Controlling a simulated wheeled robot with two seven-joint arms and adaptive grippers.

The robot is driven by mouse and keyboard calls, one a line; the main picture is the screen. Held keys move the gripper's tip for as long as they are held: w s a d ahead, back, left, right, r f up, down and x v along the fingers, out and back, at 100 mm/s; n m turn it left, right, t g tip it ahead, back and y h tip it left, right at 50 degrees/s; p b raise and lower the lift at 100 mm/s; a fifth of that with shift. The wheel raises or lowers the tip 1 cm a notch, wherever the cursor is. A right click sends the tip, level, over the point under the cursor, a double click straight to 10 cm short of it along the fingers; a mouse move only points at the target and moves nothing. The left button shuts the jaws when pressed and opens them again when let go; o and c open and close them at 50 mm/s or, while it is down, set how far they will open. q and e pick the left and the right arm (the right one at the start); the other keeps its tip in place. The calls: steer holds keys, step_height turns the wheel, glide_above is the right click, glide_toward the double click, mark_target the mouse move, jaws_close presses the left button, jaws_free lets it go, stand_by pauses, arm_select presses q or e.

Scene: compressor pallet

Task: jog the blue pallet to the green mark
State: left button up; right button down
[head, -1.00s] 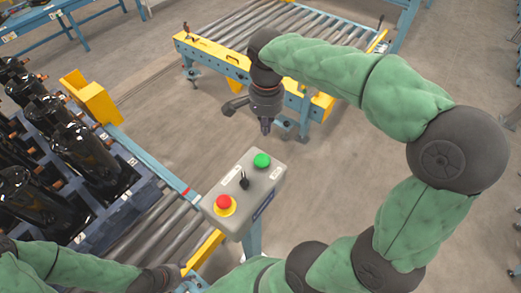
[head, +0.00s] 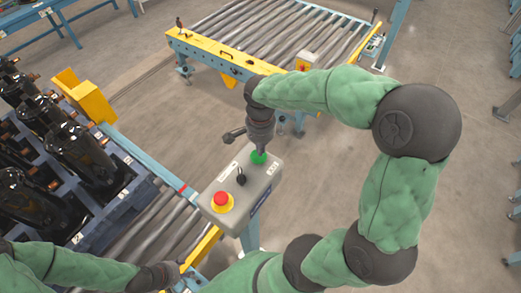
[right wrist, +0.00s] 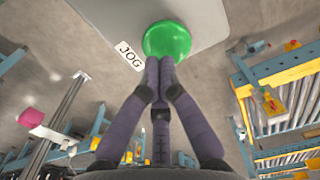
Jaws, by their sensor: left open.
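The blue pallet (head: 139,191) carries several black compressors and sits on the roller conveyor at the left. A grey control box (head: 246,195) has a red button on a yellow collar (head: 222,201), a black switch (head: 241,177) and a green button (head: 257,158). In the right wrist view the green button (right wrist: 167,39) is beside a "JOG" label (right wrist: 130,56). My right gripper (head: 262,150) is shut and empty, its fingertips at the green button; I cannot tell whether it is pressed. My left gripper (head: 182,273) is open at the conveyor's near side. I see no green mark.
Bare rollers (head: 165,222) lie right of the pallet. A red mark (head: 184,189) is on the conveyor's blue rail. A yellow block (head: 91,103) stands behind the pallet. Another roller conveyor (head: 270,40) stands at the back, with open floor between.

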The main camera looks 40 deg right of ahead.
steer(key=shift+f, duration=0.9)
steer(key=shift+f, duration=0.15)
